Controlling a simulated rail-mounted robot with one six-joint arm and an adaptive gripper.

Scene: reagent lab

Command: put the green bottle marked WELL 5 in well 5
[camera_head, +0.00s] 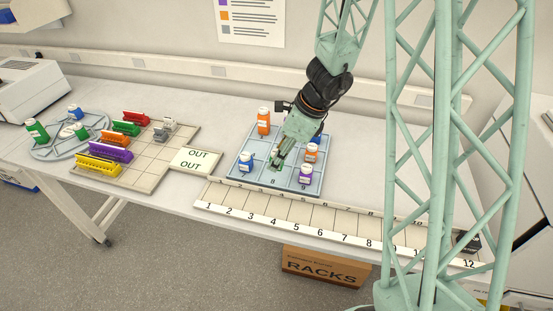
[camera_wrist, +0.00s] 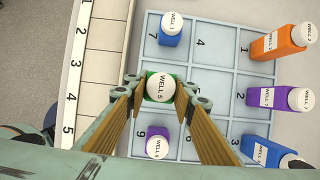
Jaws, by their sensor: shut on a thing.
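My gripper (camera_wrist: 160,92) is shut on the green bottle (camera_wrist: 151,97), whose white cap reads WELL 5. The bottle is seen from above between the two fingers, with only a little green around the cap. My gripper also shows over the numbered tray in the head view (camera_head: 276,160), where the bottle is hard to make out. The pale blue tray (camera_wrist: 204,54) has a grid of numbered wells. I cannot tell how high the bottle is above the tray.
A blue bottle (camera_wrist: 171,32) stands by number 7 and a purple bottle (camera_wrist: 158,146) by number 9. Orange (camera_wrist: 278,43), purple (camera_wrist: 270,97) and blue (camera_wrist: 270,153) bottles line the right column. The numbered strip (camera_head: 290,225) lies in front. A round rack (camera_head: 45,152) is far left.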

